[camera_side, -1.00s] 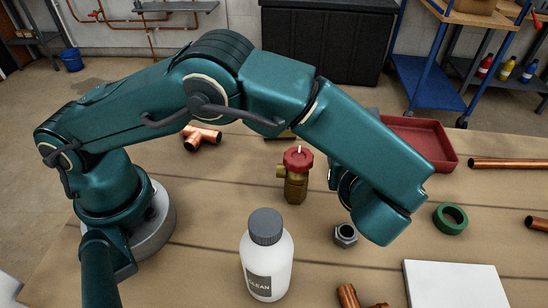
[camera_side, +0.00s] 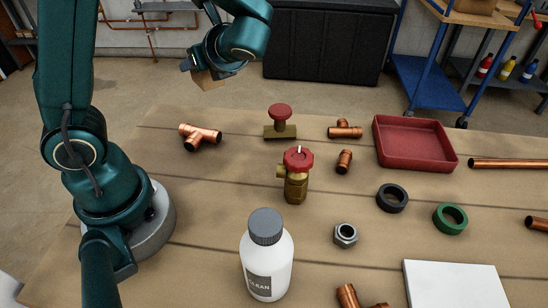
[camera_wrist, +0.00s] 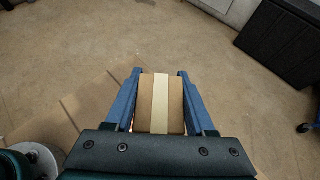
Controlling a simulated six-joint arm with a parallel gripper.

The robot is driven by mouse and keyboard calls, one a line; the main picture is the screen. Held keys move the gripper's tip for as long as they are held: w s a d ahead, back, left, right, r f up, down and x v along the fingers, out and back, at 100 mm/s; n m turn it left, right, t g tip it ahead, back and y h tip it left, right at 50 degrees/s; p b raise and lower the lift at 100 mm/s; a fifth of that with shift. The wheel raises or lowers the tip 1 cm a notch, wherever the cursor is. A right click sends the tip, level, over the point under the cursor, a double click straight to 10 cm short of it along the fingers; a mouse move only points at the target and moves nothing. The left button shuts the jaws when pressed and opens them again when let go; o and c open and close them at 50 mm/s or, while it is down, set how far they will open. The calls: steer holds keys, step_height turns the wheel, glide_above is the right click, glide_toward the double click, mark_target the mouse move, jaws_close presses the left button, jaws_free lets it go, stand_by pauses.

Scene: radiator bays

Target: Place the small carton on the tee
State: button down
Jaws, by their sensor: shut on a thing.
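The small carton is a brown box with a pale tape stripe (camera_wrist: 160,105). My gripper (camera_wrist: 157,76) is shut on it, one blue finger on each side. In the side view the carton (camera_side: 211,80) hangs tilted in my gripper (camera_side: 203,72), high above the table's back left. A copper tee (camera_side: 200,137) lies at the back left of the table, below the carton and apart from it. A smaller copper tee (camera_side: 345,130) lies further right, near the red tray. The pictures do not show which tee is meant.
A brass valve with a red knob (camera_side: 296,175), a red-topped brass fitting (camera_side: 280,123) and a white bottle (camera_side: 267,262) stand on the table. A red tray (camera_side: 415,144), black ring (camera_side: 391,198), green ring (camera_side: 450,218) and steel nut (camera_side: 345,235) lie right.

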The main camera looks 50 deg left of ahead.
steer(key=s+a+n+g, duration=0.2)
steer(key=s+a+g, duration=0.1)
steer(key=s, duration=0.5)
steer(key=s+a+n+g, duration=0.2)
steer(key=s+a+n, duration=0.1)
steer(key=s, duration=0.5)
glide_above(188, 127)
steer(key=shift+h, duration=0.4)
step_height(188, 127, down, 7)
steer(key=shift+d+f, duration=0.1)
steer(key=shift+f, duration=1.95)
steer(key=shift+f, duration=0.1)
steer(key=shift+c, duration=1.2)
jaws_free()
